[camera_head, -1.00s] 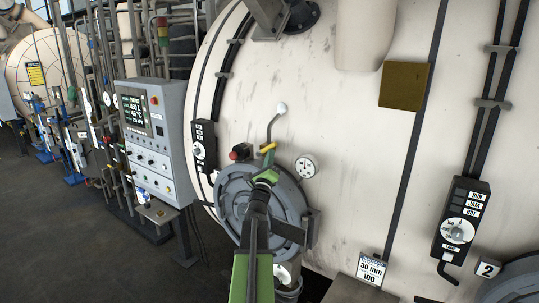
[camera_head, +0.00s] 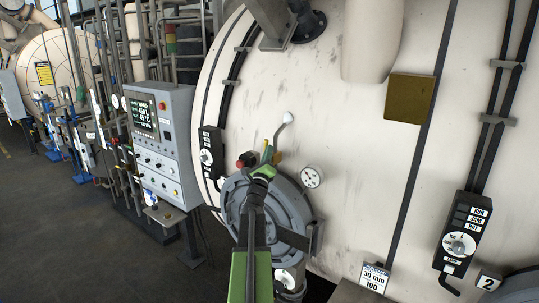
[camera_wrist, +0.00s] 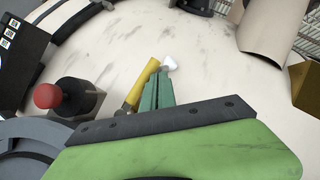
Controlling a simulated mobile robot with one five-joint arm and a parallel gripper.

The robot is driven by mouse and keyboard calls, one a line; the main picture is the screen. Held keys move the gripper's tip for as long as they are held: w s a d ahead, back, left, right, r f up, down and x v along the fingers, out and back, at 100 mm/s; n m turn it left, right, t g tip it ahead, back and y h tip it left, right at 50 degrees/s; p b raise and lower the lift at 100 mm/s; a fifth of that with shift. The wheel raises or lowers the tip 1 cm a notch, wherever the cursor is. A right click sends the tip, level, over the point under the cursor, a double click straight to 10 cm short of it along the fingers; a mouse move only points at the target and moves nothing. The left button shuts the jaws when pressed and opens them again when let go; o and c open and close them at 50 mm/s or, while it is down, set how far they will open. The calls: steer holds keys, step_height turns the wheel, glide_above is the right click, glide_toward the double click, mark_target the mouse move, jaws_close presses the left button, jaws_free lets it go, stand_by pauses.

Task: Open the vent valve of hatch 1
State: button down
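The vent valve's yellow lever (camera_head: 265,151) is above the hatch 1 door (camera_head: 268,212) in the head view and now stands nearly upright. In the wrist view the yellow lever (camera_wrist: 142,84) slants up to the right, just left of my green fingers. My gripper (camera_wrist: 159,90) has its fingers close together with nothing visible between them. They overlap or touch the lever's right side; I cannot tell which. In the head view my gripper (camera_head: 266,166) is at the lever's foot. A bent pipe with a white end (camera_head: 288,117) rises behind. The lever's lower end is partly hidden.
A pressure gauge (camera_head: 311,177) is to the right. A control cabinet (camera_head: 160,140) stands left, and a dark switch box (camera_head: 461,240) hangs right. The dark floor at left is open.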

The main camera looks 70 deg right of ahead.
steer(key=shift+w+d+r, duration=0.1)
steer(key=shift+w+r, duration=0.1)
steer(key=shift+w, duration=0.15)
stand_by(0.4)
steer(key=s+a, duration=0.7)
steer(key=a, duration=0.4)
steer(key=shift+a, duration=0.15)
